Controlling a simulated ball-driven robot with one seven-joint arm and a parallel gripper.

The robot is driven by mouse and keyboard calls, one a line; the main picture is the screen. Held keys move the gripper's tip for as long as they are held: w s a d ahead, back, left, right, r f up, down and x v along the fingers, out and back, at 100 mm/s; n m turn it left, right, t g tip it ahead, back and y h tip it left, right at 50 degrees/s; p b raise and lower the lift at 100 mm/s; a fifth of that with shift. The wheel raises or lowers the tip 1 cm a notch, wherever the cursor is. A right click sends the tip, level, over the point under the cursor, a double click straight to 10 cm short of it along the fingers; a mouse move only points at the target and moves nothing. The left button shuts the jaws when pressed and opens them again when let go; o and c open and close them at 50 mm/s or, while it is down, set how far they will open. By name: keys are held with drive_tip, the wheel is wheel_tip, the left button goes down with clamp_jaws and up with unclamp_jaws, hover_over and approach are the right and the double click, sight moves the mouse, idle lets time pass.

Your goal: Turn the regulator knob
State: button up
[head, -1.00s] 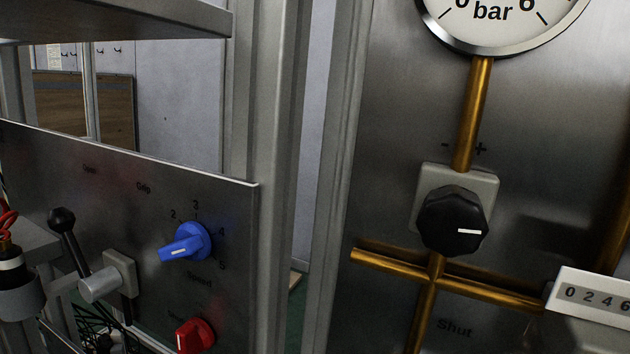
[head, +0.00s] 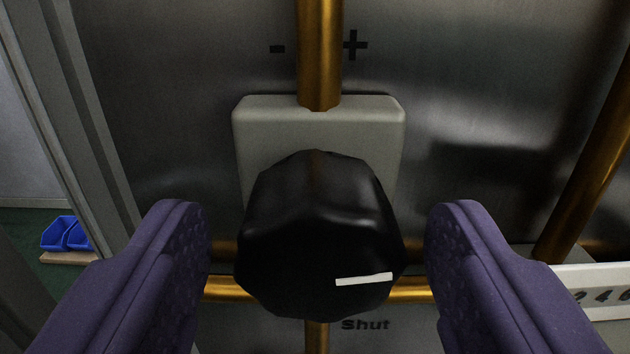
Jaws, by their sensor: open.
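The regulator knob (head: 315,225) is black and faceted, and it sits in the middle of the head view in front of a pale grey square block (head: 270,125). A white pointer line on it points to the right, close to level. Minus and plus marks are on the metal panel above it. My gripper (head: 318,245) is open, with one purple finger on each side of the knob. A gap shows between each finger and the knob in the picture. I cannot tell how far the fingertips are from the panel in depth.
A brass pipe (head: 319,45) rises above the block, and a horizontal brass pipe (head: 415,288) passes behind the knob. Another brass pipe (head: 598,150) slants at the right. Blue bins (head: 62,234) stand far off at the left.

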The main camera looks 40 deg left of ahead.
drive_tip(key=shift+w+a, duration=0.1)
drive_tip(key=shift+w, duration=0.05)
drive_tip(key=c, duration=1.1)
drive_tip(key=shift+o, duration=0.2)
drive_tip(key=m, duration=0.5)
drive_tip(key=shift+m, duration=0.3)
drive_tip(key=o, duration=1.1)
drive_tip(key=shift+c, duration=0.2)
